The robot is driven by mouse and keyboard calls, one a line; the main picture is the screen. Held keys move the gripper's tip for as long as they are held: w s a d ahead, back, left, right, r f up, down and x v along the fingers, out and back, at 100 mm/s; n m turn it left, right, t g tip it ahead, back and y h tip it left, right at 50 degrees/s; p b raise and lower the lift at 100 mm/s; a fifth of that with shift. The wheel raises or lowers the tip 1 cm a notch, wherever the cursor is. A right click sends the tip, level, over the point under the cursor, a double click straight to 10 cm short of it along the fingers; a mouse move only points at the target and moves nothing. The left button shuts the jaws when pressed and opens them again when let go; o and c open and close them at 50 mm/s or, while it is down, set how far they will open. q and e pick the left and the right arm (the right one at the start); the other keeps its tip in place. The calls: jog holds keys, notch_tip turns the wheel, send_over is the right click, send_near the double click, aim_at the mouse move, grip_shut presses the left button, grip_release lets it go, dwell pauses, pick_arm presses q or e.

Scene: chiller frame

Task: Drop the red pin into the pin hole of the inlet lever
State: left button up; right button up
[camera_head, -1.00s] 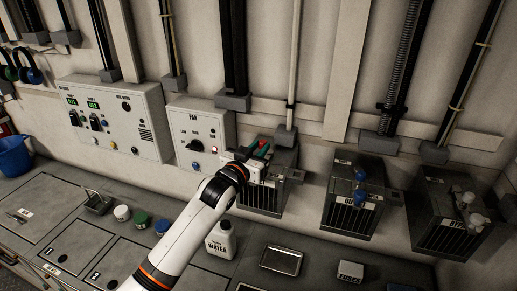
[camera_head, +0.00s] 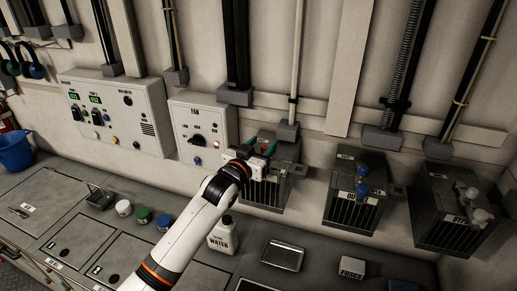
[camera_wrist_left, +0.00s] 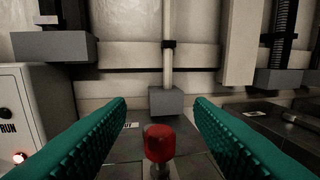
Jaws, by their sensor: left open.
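The red pin (camera_wrist_left: 158,143) shows in the left wrist view as a red rounded head on a short pale shaft, upright, low between the two teal fingers. My left gripper (camera_head: 261,145) is open, with a gap on both sides of the pin's head. It also shows in the left wrist view (camera_wrist_left: 160,115). In the head view the gripper is over the leftmost grey finned box (camera_head: 263,194), and my wrist covers part of that box. The inlet lever and its pin hole cannot be made out. The pin's lower end is hidden. My right gripper is out of view.
Two more finned boxes, the middle one (camera_head: 350,206) with blue knobs and the right one (camera_head: 447,222), stand to the right. The fan panel (camera_head: 200,128) is close on the left. A water bottle (camera_head: 224,235) and a metal tray (camera_head: 283,256) are on the counter.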

pick_arm(q)
jog(key=shift+s+a+f, duration=0.25)
jog(key=shift+s+f, duration=0.15)
jog(key=shift+f, duration=0.1)
jog(key=b+v, duration=0.3)
jog(key=v, duration=0.8)
jog(key=shift+r, duration=0.45)
